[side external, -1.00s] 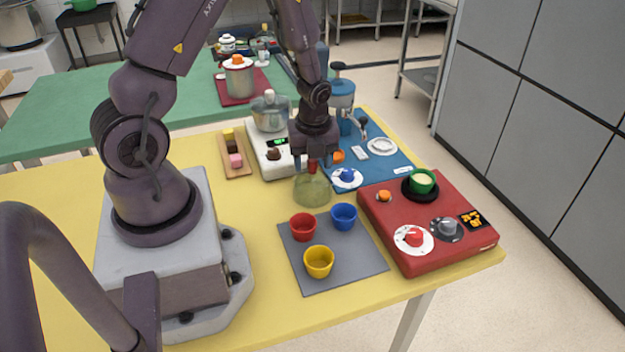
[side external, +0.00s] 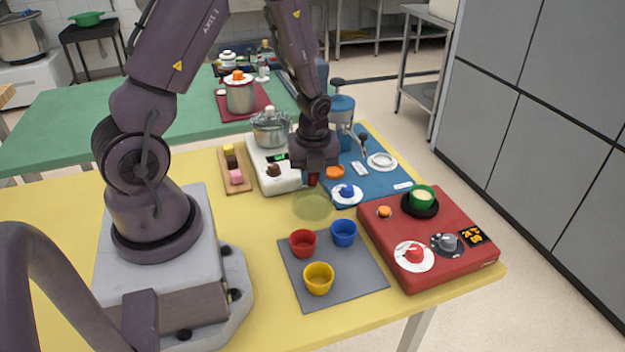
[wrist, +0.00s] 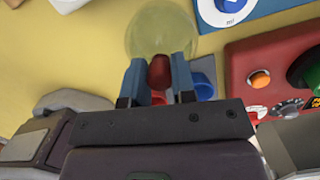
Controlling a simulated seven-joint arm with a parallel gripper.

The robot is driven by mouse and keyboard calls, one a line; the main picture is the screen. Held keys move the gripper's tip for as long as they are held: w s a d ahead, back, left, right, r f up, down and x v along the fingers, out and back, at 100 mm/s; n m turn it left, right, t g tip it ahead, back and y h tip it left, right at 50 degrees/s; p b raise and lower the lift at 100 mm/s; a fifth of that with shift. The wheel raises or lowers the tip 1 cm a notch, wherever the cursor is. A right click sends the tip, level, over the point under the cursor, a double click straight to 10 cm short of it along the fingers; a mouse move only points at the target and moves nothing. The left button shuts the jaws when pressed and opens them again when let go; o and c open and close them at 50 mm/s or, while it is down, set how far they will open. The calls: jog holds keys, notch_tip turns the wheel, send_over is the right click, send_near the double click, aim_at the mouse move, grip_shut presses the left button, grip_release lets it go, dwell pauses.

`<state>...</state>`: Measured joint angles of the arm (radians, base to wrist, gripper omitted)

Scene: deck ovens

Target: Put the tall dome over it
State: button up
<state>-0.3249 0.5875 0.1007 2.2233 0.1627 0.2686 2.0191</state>
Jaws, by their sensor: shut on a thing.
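My gripper (side external: 313,182) is shut on the red knob (wrist: 159,72) of a see-through yellowish dome (side external: 313,206). In the wrist view the dome (wrist: 160,30) lies beyond my two blue-grey fingers (wrist: 159,80), with the knob between them. In the side view it is over the bare yellow table, behind the grey mat. I cannot tell whether its rim touches the table. What "it" means is not clear from the frames.
The grey mat (side external: 345,283) holds a red cup (side external: 302,243), a blue cup (side external: 344,233) and a yellow cup (side external: 318,279). A red cooker (side external: 385,270) stands at right. A lidded pot (side external: 271,128) and blue mat (side external: 385,182) are behind.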

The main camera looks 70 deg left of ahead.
jog(key=r, duration=0.6)
jog(key=w+r, duration=0.1)
jog(key=r, duration=0.2)
jog(key=shift+w, duration=0.1)
jog(key=w+d+r, duration=0.1)
jog(key=w+d, duration=0.4)
jog(key=w, duration=0.5)
jog(key=w+d+r, duration=0.1)
jog(key=w+d, duration=0.5)
jog(key=w, duration=0.4)
jog(key=shift+s+a+f, duration=0.1)
jog(key=shift+s+f, duration=0.05)
jog(key=shift+f, duration=1.4)
jog(key=shift+s+a+f, duration=0.1)
jog(key=shift+f, duration=1.45)
jog(key=shift+f, duration=0.15)
jog(key=o, duration=1.4)
